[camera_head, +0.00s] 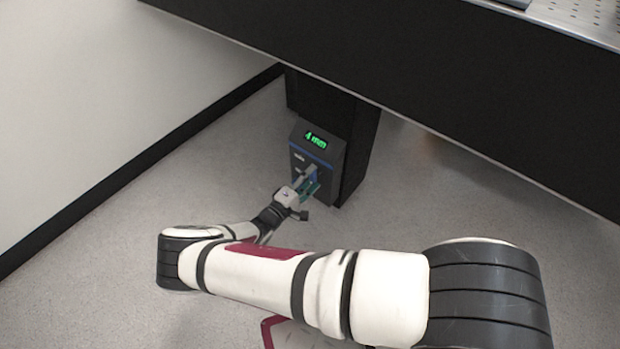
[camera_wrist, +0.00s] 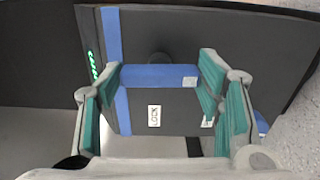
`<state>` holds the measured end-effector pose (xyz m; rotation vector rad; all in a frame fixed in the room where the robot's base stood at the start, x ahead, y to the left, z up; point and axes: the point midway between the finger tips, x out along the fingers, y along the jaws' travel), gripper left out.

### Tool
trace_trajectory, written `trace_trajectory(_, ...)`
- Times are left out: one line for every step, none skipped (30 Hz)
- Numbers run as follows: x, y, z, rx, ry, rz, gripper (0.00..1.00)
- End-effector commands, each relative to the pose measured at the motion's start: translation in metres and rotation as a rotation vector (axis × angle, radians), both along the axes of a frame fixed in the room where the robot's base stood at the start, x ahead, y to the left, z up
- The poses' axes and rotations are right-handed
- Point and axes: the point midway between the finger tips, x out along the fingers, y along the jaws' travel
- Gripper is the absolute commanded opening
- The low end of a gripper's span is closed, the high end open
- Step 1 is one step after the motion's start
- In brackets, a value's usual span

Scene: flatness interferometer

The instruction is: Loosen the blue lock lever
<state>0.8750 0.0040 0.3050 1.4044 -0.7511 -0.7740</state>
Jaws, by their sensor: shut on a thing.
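The blue lock lever (camera_wrist: 158,75) is a short blue bar on the dark panel, below a round dark knob-like pivot in the wrist view. My gripper (camera_wrist: 160,70) has its teal-padded fingers on both sides of the lever, shut on it. A white LOCK label (camera_wrist: 154,116) shows on the panel just below the lever, between the fingers. In the head view my gripper (camera_head: 307,186) is at the lower front of the control box (camera_head: 328,158); it mostly hides the lever there.
The box's green display (camera_head: 316,139) reads "4 mm"; it shows edge-on in the wrist view (camera_wrist: 93,66). The box is on a black table leg (camera_head: 361,140) under the black table edge (camera_head: 450,95). A white wall (camera_head: 80,110) stands at left. The floor around is clear.

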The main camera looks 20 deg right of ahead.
Motion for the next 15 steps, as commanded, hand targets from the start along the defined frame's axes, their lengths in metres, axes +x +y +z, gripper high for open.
trace_trajectory(0.0005,0.0001,-0.0008,0.002,0.001,0.001,0.32)
trace_trajectory(0.0005,0.0001,-0.0008,0.002,0.001,0.001,0.32)
trace_trajectory(0.0005,0.0001,-0.0008,0.002,0.001,0.001,0.32)
trace_trajectory(0.0005,0.0,-0.0008,0.002,0.001,0.001,0.32)
trace_trajectory(0.0005,0.0001,-0.0008,0.002,0.001,0.001,0.32)
trace_trajectory(0.0006,0.0,-0.0008,0.002,0.001,0.001,0.32)
trace_trajectory(0.0006,0.0,-0.0008,0.002,0.001,0.001,0.32)
trace_trajectory(0.0006,0.0,-0.0008,0.001,0.002,0.001,0.32)
trace_trajectory(0.0006,0.0,-0.0008,0.001,0.002,0.002,0.64)
trace_trajectory(0.0006,0.0,-0.0008,0.001,0.002,0.001,0.71)
trace_trajectory(0.0005,0.0,-0.0007,0.001,0.002,0.001,0.78)
trace_trajectory(0.0004,0.0,-0.0007,0.001,0.002,0.001,0.8)
trace_trajectory(0.0003,0.0,-0.0006,0.001,0.002,0.001,0.8)
trace_trajectory(0.0003,0.0,-0.0005,0.0,0.001,0.001,0.8)
trace_trajectory(0.0003,0.0,-0.0005,0.0,0.001,0.001,0.8)
